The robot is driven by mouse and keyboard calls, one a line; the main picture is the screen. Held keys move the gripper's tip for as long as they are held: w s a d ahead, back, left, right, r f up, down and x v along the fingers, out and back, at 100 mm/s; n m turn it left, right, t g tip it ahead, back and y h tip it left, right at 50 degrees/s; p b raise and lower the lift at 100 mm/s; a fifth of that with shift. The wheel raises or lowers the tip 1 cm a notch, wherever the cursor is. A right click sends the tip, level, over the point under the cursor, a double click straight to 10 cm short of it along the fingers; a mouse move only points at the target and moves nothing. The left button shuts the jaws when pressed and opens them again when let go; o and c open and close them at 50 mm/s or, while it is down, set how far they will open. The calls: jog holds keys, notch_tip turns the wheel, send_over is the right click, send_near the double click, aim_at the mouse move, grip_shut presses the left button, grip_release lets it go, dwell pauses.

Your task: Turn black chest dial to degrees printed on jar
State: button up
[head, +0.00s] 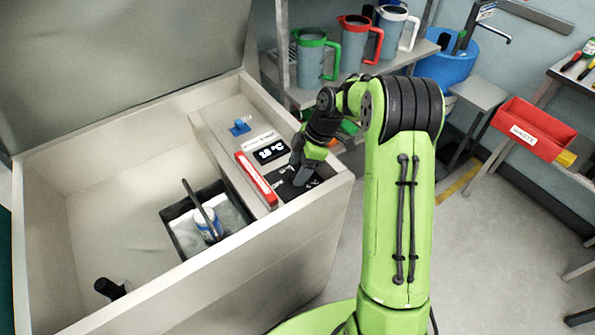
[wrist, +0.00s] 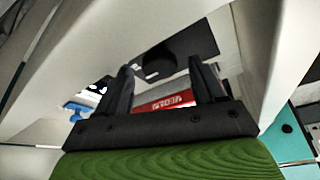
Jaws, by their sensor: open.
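The chest (head: 253,255) is open, with a control panel on its right side. A small display (head: 270,150) there shows a °C reading whose digits I cannot read surely. The black dial (wrist: 158,63) shows in the wrist view, beyond and between my fingertips; in the head view my gripper largely hides it. My gripper (wrist: 162,78) is open, with its two black fingers apart. In the head view my gripper (head: 298,172) is low over the panel's near end. I cannot tell whether it touches the dial.
A red labelled strip (head: 256,180) lies beside the display, and a blue knob (head: 240,127) is at the panel's far end.

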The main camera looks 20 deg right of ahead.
jog(key=shift+a+f, duration=0.15)
jog(key=shift+f, duration=0.35)
jog(key=c, duration=1)
jog(key=shift+c, duration=0.2)
